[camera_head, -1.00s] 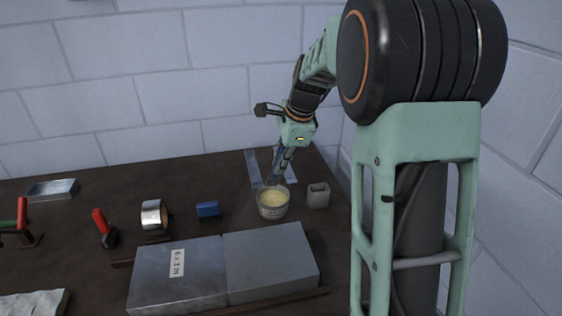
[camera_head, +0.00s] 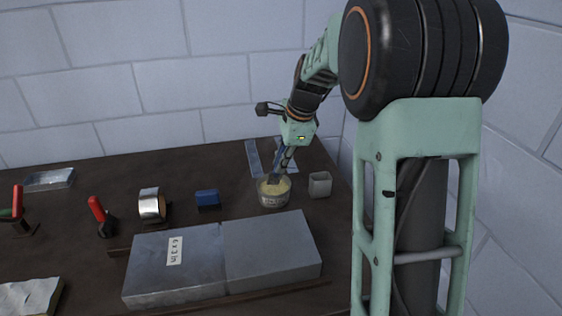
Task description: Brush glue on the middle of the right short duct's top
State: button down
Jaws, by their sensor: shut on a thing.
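The right short duct (camera_head: 270,247) is a plain grey metal box lying flat at the front of the table, end to end with a labelled left duct (camera_head: 150,272). Its top looks bare. My gripper (camera_head: 283,160) is behind the ducts, pointing down and shut on a brush (camera_head: 274,180). The brush's lower end is inside the round glue pot (camera_head: 274,199), which holds pale yellow glue. The bristles are mostly hidden by the pot and glue. The fingers are small and partly hidden.
A small open grey container (camera_head: 320,185) stands right of the pot. A blue block (camera_head: 207,198), a tape roll (camera_head: 152,205) and a red-handled clamp (camera_head: 98,212) lie to the left. Metal strips (camera_head: 254,160) lie behind the pot. A wall closes off the back.

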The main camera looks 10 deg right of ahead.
jog(key=shift+f, duration=0.6)
dwell(1.6)
jog(key=shift+r, duration=0.15)
notch_tip(320, 180, up, 7)
jog(key=p, duration=0.6)
jog(key=shift+s, duration=0.1)
dwell(0.5)
